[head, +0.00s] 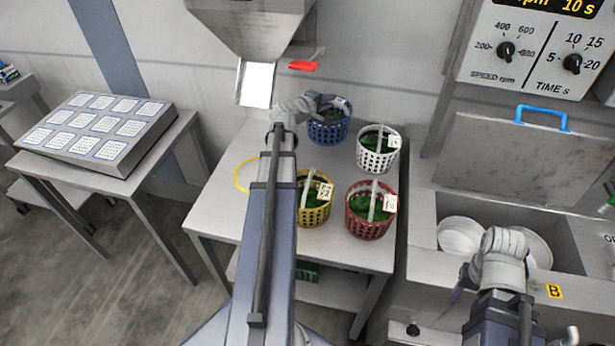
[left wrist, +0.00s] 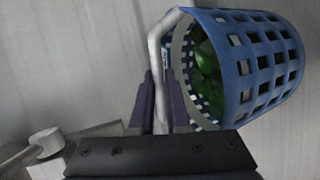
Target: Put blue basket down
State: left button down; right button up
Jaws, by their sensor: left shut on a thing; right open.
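The blue basket (head: 328,131) holds green leaves and is at the back of the table in the head view, behind the white basket. Its bottom lies close to the tabletop; I cannot tell whether it touches. My left gripper (head: 318,103) is shut on its handle. In the left wrist view the fingers (left wrist: 163,105) close around the pale handle, and the blue basket (left wrist: 262,65) hangs beside them with greens inside. My right gripper (head: 463,285) is open near the sink at the right; its fingertips are partly hidden by the wrist.
White (head: 378,155), yellow (head: 313,207) and red (head: 370,217) baskets of greens stand on the table (head: 225,215). A yellow ring (head: 238,178) lies left of my arm. A chute (head: 256,84) and red lever (head: 303,66) are above. The sink (head: 575,225) holds bowls.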

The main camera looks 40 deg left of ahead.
pick_arm(q)
jog(key=shift+s+f+b, duration=0.1)
jog(key=shift+f+b, duration=0.25)
jog(key=shift+b, duration=0.1)
notch_tip(320, 180, down, 6)
jog(key=b, duration=0.5)
jog(key=shift+r, duration=0.25)
notch_tip(320, 180, down, 4)
jog(key=b, duration=0.4)
jog(key=shift+r, duration=0.2)
jog(key=shift+f, duration=0.1)
jog(key=c, duration=0.9)
grip_release()
